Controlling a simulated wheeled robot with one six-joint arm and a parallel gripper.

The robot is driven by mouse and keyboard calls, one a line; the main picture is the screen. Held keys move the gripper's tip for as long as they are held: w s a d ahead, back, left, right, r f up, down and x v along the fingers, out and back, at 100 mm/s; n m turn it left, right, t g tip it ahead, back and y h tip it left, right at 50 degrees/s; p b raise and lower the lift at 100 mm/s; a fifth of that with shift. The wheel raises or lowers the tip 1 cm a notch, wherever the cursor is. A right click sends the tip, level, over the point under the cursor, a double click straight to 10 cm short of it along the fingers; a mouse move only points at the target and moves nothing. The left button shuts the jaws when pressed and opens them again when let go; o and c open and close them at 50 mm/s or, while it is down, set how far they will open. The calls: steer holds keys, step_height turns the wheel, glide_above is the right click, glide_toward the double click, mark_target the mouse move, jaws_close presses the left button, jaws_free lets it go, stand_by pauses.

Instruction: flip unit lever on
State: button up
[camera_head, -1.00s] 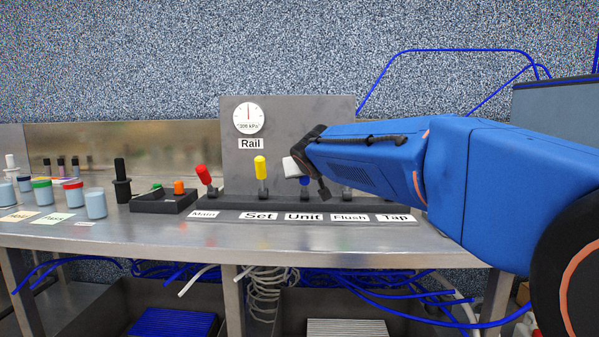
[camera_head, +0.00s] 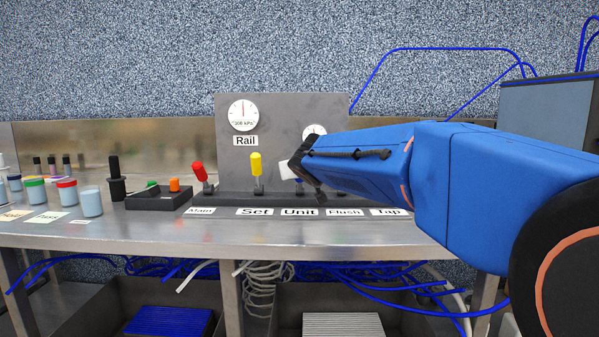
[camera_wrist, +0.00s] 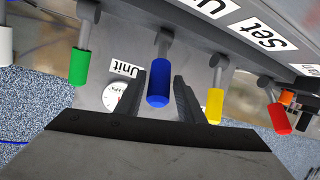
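The unit lever has a blue handle (camera_wrist: 159,88) on a grey stem. In the wrist view, which is upside down, the handle lies between the two fingers of my gripper (camera_wrist: 158,85), with a gap visible on each side. My gripper is open. In the head view, my gripper (camera_head: 291,171) is at the lever row, above the Unit label (camera_head: 299,212). It hides most of the blue lever (camera_head: 299,189) there. The Unit label also shows in the wrist view (camera_wrist: 213,7).
The yellow Set lever (camera_head: 257,163) and red Main lever (camera_head: 199,172) stand to the left. A green lever (camera_wrist: 79,67) shows on the other side in the wrist view. A back panel (camera_head: 282,120) with gauges rises behind. Jars and a dark tray (camera_head: 158,199) stand further left.

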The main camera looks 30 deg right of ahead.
steer(key=shift+o, duration=0.3)
steer(key=v, duration=1.7)
steer(key=shift+s, duration=0.25)
steer(key=shift+r, duration=0.1)
